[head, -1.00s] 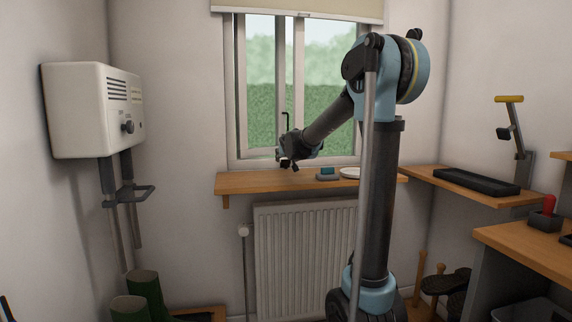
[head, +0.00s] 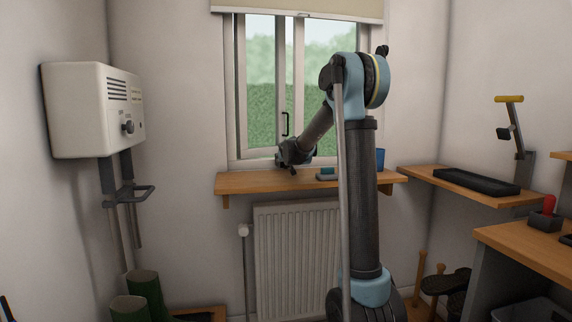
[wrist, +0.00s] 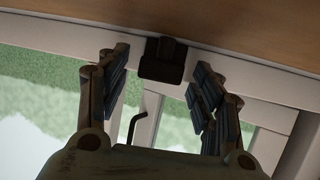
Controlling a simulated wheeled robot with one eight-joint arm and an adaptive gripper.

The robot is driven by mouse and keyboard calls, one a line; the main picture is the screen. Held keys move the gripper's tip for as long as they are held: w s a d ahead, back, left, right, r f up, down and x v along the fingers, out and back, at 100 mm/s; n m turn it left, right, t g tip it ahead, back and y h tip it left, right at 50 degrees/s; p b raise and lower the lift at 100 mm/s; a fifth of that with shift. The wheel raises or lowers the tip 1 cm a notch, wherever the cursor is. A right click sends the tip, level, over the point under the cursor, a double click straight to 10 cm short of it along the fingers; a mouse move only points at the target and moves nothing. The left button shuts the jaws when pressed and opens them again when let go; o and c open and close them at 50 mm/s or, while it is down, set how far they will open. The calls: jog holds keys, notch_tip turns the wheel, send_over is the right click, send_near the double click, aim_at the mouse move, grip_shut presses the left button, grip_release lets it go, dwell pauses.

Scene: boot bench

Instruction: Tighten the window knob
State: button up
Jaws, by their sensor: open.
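In the wrist view, a dark, blocky knob (wrist: 163,58) sits on the white window frame, just under the wooden sill as that view shows it. I take it for the window knob. My gripper (wrist: 161,78) is open, with one padded finger on each side of the knob and visible gaps between. I cannot tell how deep the fingers reach around it. In the head view my gripper (head: 284,160) is at the bottom of the window frame, just above the sill, and its wrist largely hides the knob.
A dark window handle (head: 286,124) stands above my gripper. On the wooden sill (head: 240,184) are a teal block on a grey base (head: 327,174) and a blue cup (head: 380,158), partly behind my arm. A radiator (head: 290,245) is below. A white heater box (head: 90,110) hangs left.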

jog(key=c, duration=1.1)
jog(key=shift+o, duration=0.2)
jog(key=shift+a+f+m+h, duration=0.1)
jog(key=shift+a+m+h, duration=0.05)
jog(key=shift+m+h, duration=0.25)
jog(key=shift+a+m+h, duration=0.15)
jog(key=shift+m+h, duration=0.95)
jog(key=shift+h, duration=0.2)
jog(key=o, duration=1.1)
jog(key=shift+c, duration=0.2)
